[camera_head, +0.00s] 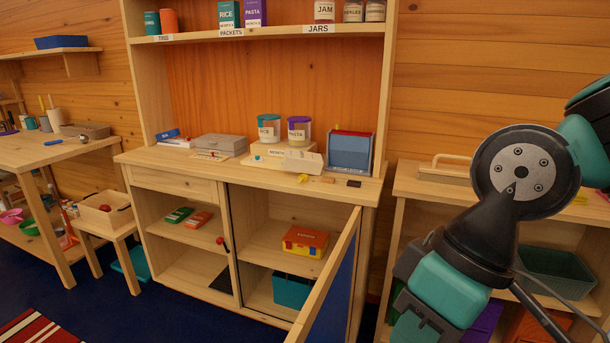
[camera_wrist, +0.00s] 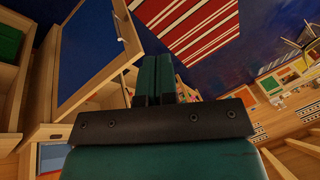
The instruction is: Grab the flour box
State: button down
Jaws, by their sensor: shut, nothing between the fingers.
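No box with a readable flour label shows in either view. Labelled packets stand on the upper shelf in the head view: a teal rice packet (camera_head: 229,14) and a purple pasta packet (camera_head: 253,12). A pale box (camera_head: 303,161) lies on the cabinet counter, its label too small to read. My gripper shows in the wrist view (camera_wrist: 155,65) with its two dark teal fingers together and nothing between them. It is apart from these packets. In the head view my arm fills the right side, and the fingertips cannot be made out.
The cabinet's right door (camera_head: 335,285) stands open, jutting toward me. Inside are a red-and-yellow box (camera_head: 305,241) and a teal bin (camera_head: 291,289). The counter holds rice (camera_head: 269,128) and pasta (camera_head: 299,130) canisters and a blue-grey bin (camera_head: 350,152). A striped rug (camera_wrist: 198,30) lies on the floor.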

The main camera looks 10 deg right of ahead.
aim_at(296, 161)
jog(key=u, duration=0.4)
jog(key=k, duration=0.55)
jog(key=u, duration=0.95)
jog(key=i, duration=1.8)
jog(key=z, duration=0.35)
jog(key=i, duration=1.4)
jog(key=z, duration=1.25)
jog(key=i, duration=1.05)
jog(key=z, duration=0.65)
